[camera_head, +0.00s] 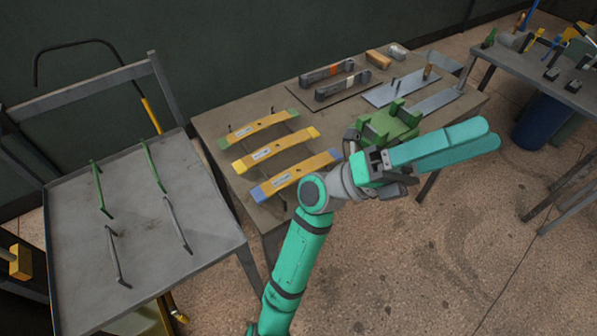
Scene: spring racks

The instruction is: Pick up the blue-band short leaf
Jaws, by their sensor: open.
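The blue-band leaf (293,176) is a yellow, gently bowed strip with blue ends and a white label. It lies nearest the front edge on the left part of the middle bench (222,121). Its right end is close to my arm in the picture. Behind it lie a yellow-banded leaf (276,149) and a green-banded leaf (258,129). My gripper (492,135) is open and empty, its long teal fingers pointing right, away from the leaf. It appears above and beyond the bench's front right edge.
A green fixture (388,124) stands behind my gripper on the bench. Grey bars (336,83) and metal plates (393,90) lie further back. Another bench (540,75) with tools stands right. The floor in front is open.

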